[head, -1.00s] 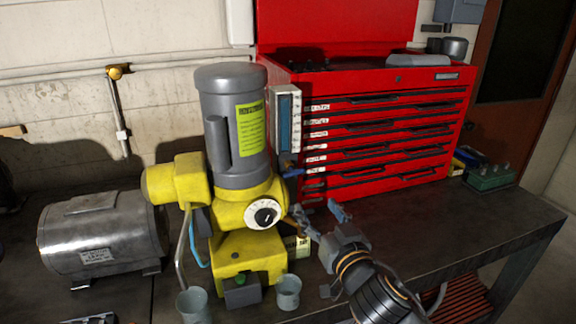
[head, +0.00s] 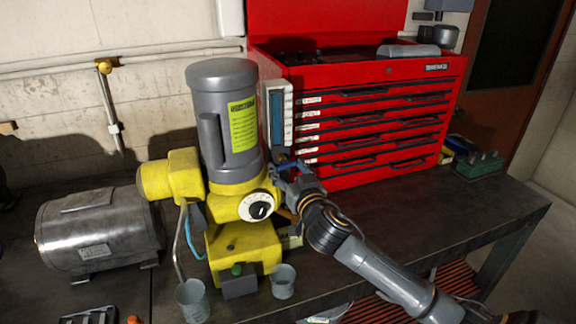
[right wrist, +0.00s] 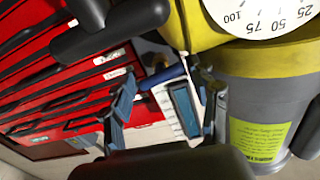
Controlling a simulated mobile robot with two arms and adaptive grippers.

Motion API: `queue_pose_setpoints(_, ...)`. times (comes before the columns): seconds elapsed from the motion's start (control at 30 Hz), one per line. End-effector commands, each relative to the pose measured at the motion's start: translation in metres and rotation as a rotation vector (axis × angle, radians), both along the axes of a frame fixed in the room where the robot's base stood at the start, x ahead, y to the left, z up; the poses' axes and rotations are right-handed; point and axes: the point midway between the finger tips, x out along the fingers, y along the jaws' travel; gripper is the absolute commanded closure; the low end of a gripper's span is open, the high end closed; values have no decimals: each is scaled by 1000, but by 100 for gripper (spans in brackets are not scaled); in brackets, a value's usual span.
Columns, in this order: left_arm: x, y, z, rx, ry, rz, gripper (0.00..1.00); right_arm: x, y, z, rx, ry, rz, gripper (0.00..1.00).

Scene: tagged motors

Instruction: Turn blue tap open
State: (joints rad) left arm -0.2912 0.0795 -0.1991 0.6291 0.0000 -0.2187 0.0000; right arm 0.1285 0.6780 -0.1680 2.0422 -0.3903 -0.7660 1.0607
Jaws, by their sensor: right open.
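The blue tap (head: 287,163) is a small blue handle on the right side of the yellow and grey motor-driven pump (head: 243,245). My right gripper (head: 282,172) is at the tap, partly covering it in the head view. In the right wrist view the blue tap (right wrist: 164,77) lies between the two spread fingers of the right gripper (right wrist: 166,98). The gripper is open; whether a finger touches the handle I cannot tell. My left gripper is not in view.
A white dial (head: 257,207) is on the pump, close left of the gripper. A red tool chest (head: 385,120) stands just behind. Two grey cups (head: 283,281) are at the pump's foot, and a grey motor (head: 98,232) is at left.

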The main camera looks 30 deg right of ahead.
Motion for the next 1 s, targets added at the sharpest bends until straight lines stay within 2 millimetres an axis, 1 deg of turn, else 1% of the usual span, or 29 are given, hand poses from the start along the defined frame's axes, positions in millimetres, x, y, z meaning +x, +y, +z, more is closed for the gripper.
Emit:
queue_pose_setpoints(0.1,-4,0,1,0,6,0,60,4,-1,0,0,0,0,40)
queue_pose_setpoints(0.33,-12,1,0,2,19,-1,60,4,-1,0,0,0,0,40)
queue_pose_setpoints(0.37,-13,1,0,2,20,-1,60,4,-1,0,0,0,0,44)
queue_pose_setpoints(0.4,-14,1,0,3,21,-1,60,4,-1,0,0,0,0,52)
queue_pose_setpoints(0.47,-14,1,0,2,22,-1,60,4,-1,0,0,0,0,64)
queue_pose_setpoints(0.53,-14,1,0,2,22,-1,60,4,-1,0,0,0,0,79)
queue_pose_setpoints(0.83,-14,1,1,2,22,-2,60,4,-1,0,-27,7,0,80)
queue_pose_setpoints(1.0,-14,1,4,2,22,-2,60,4,-1,1,-103,24,-1,79)
